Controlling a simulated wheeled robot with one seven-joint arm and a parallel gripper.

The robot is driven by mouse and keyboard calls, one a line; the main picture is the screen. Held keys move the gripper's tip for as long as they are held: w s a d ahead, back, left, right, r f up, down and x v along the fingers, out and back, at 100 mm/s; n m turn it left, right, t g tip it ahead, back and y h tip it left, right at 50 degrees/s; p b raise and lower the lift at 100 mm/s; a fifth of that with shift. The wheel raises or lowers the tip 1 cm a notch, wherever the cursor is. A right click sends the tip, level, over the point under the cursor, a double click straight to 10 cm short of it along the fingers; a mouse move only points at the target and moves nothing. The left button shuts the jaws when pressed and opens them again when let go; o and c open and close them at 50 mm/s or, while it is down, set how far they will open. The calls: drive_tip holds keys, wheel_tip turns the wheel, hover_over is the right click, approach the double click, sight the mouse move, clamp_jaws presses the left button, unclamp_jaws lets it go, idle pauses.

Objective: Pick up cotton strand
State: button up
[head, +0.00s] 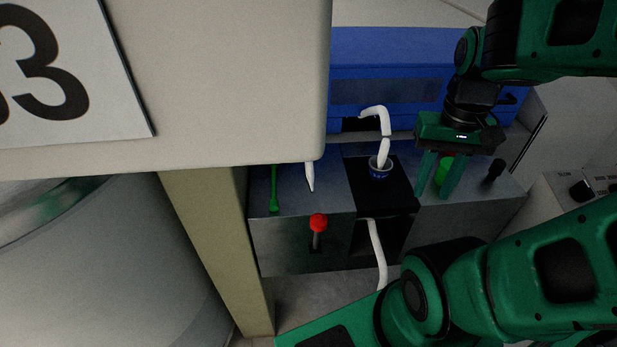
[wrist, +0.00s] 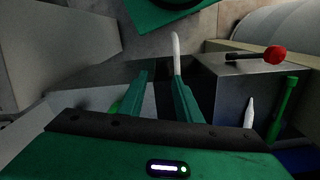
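A white cotton strand (head: 376,250) hangs at the front of the machine, below a dark panel. Another white length (head: 373,113) comes from the blue machine part and bends down into a small blue-rimmed cup (head: 380,172). My gripper (head: 432,196) is open with its fingers pointing down, right of the cup and apart from both white lengths. In the wrist view, my gripper (wrist: 160,76) has nothing between its fingers. A white strand (wrist: 176,45) shows beyond the tip of the right finger; I cannot tell how far off it is.
A red-knobbed lever (head: 318,223) sticks out of the grey front. A green tool (head: 274,188) and a white pointed piece (head: 310,177) are at the left. A large pale housing (head: 230,80) blocks the left.

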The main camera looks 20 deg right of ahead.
drive_tip(key=shift+o, duration=1.1)
drive_tip(key=shift+s+r, duration=0.15)
drive_tip(key=shift+s, duration=0.05)
drive_tip(key=n, duration=0.3)
hover_over(310, 172)
drive_tip(key=w, duration=0.1)
drive_tip(key=shift+f, duration=0.2)
drive_tip(key=shift+d+f, duration=0.2)
drive_tip(key=shift+f, duration=3.3)
drive_tip(key=shift+c, duration=0.4)
clamp_jaws()
